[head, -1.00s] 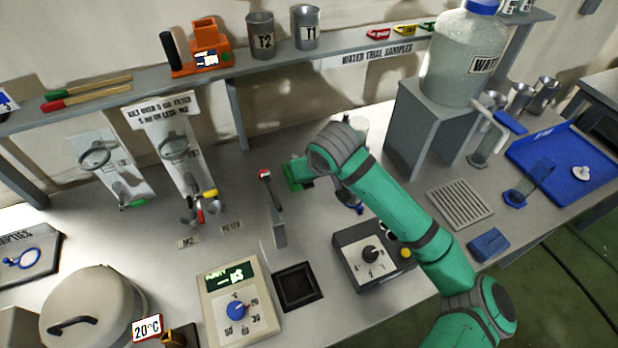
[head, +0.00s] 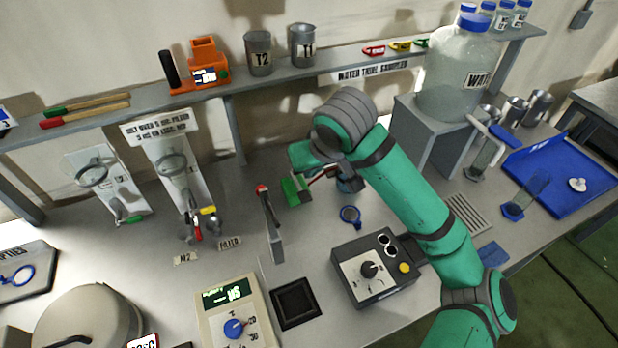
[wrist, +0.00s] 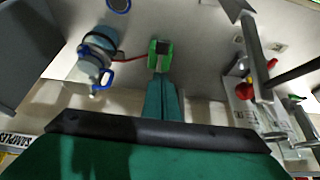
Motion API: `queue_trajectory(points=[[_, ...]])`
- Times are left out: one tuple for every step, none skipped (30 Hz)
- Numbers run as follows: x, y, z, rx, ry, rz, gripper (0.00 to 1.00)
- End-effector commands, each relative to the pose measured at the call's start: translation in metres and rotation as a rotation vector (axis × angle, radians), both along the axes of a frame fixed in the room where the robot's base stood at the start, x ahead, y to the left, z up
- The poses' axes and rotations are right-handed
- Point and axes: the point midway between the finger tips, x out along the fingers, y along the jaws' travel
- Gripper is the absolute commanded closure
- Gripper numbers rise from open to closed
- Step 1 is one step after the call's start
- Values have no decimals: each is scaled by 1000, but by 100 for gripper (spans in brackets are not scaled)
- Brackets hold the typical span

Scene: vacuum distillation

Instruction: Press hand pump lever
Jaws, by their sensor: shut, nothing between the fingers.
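The hand pump lever (head: 274,238) stands upright on the bench in the head view, a slim grey and dark post with a red tip. The fingers are shut and empty. In the wrist view my gripper (wrist: 160,50) points over the bench, and a grey bar (wrist: 259,60), probably the lever, stands to its right. Whether they touch in depth is unclear.
A control box (head: 372,268) with a black knob and a beige meter (head: 230,318) stand in front. A blue-clamped flask (wrist: 93,58) with a red line stands beside my gripper, partly behind my arm in the head view. Filter stands (head: 180,180) stand left. A shelf (head: 270,78) runs behind.

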Motion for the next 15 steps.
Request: queue_trajectory(points=[[-1,-1,6,-1,-2,0,100],[-2,-1,9,0,-1,1,100],[-3,-2,12,0,-1,1,100],[-4,-2,14,0,-1,1,100],[-5,-3,16,0,0,1,100],[-5,-3,17,0,0,1,100],[-6,-3,18,0,0,1,100],[-6,-3,19,0,0,1,100],[-6,-3,19,0,0,1,100],[-6,-3,20,0,0,0,100],[-6,-3,20,0,0,0,100],[-6,-3,20,0,0,0,100],[-6,-3,19,0,0,0,100],[-6,-3,19,0,0,0,100],[-6,-3,19,0,0,0,100]])
